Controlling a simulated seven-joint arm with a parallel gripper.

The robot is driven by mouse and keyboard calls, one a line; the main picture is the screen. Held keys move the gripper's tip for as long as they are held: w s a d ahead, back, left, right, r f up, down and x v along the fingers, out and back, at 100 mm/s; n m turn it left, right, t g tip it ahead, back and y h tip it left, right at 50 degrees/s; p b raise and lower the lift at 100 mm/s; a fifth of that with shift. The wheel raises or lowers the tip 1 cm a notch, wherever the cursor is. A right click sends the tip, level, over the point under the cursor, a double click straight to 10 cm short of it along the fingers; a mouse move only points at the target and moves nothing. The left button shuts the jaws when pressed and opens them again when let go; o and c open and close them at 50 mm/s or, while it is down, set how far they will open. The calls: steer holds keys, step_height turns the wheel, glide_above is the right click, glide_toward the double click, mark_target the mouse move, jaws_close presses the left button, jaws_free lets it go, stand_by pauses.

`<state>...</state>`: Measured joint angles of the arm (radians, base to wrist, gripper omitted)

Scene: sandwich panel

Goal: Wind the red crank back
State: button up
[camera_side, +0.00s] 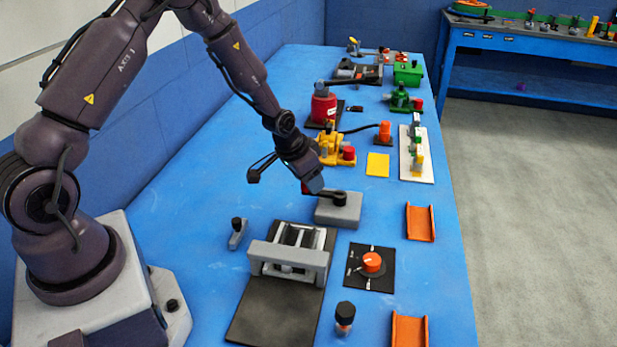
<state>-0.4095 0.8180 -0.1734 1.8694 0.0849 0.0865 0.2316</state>
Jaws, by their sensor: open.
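A grey block (347,211) with a dark crank arm (333,196) on top stands near the middle of the blue table. My gripper (316,190) points down at the left end of this arm. A small red part (304,188) shows just left of my gripper and may be the crank's handle, mostly hidden. My gripper is open; the gap between its fingers is not clear from here, and I cannot tell whether it touches the arm. Farther back, a red drum (323,108) on a dark plate has a dark lever on top.
A grey press-like fixture (290,258) stands in front of the block. An orange dial (372,262) on a black plate and orange channels (420,222) lie to the right. A yellow mechanism (330,150) stands just behind. Bare blue table lies left of the block.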

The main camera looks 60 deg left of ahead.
steer(key=shift+f, duration=0.1)
jaws_close()
